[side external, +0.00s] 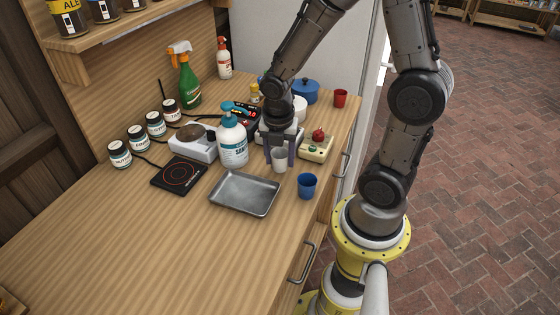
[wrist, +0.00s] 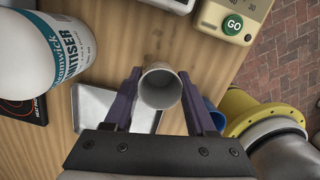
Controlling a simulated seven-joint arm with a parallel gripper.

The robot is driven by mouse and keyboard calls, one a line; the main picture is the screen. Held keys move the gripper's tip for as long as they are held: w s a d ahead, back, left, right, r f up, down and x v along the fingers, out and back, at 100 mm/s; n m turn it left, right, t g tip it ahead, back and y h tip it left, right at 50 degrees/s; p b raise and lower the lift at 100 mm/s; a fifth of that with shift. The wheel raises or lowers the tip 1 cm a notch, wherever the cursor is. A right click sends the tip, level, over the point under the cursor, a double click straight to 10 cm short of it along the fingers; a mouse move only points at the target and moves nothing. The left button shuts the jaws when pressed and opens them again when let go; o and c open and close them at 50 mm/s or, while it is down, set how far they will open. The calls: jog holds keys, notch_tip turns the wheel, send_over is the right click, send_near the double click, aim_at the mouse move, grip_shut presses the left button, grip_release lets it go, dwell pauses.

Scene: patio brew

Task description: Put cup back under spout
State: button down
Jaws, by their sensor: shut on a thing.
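A white-grey cup (side external: 280,158) is held between the fingers of my gripper (side external: 280,150), near the middle right of the counter. In the wrist view the cup (wrist: 160,89) is upright, its open mouth facing the camera, and it looks empty. The purple fingers of my gripper (wrist: 163,98) close on its two sides. I cannot tell whether its base touches the counter. A blue cup (side external: 307,186) stands to the right and nearer the front; its rim shows in the wrist view (wrist: 213,112). No spout is clearly visible; my arm hides part of the equipment behind.
The sanitiser bottle (side external: 233,138) stands close left of my gripper. A metal tray (side external: 244,193) lies in front. A cream box with a green GO button (side external: 316,147) is at right. A hot plate (side external: 179,176) and white scale (side external: 194,143) are left. The front-left counter is clear.

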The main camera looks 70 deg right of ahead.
aim_at(279, 171)
jog(key=shift+f, duration=0.85)
jog(key=shift+f, duration=0.1)
jog(key=shift+c, duration=1.1)
grip_release()
notch_tip(279, 171, up, 11)
jog(key=a, duration=0.1)
jog(key=s+a+r+m+t+y, duration=0.1)
jog(key=s+a+r+m+t, duration=0.4)
jog(key=m, duration=1.5)
jog(key=shift+s+a+r, duration=0.8)
jog(key=shift+s+r, duration=0.75)
jog(key=shift+s, duration=0.3)
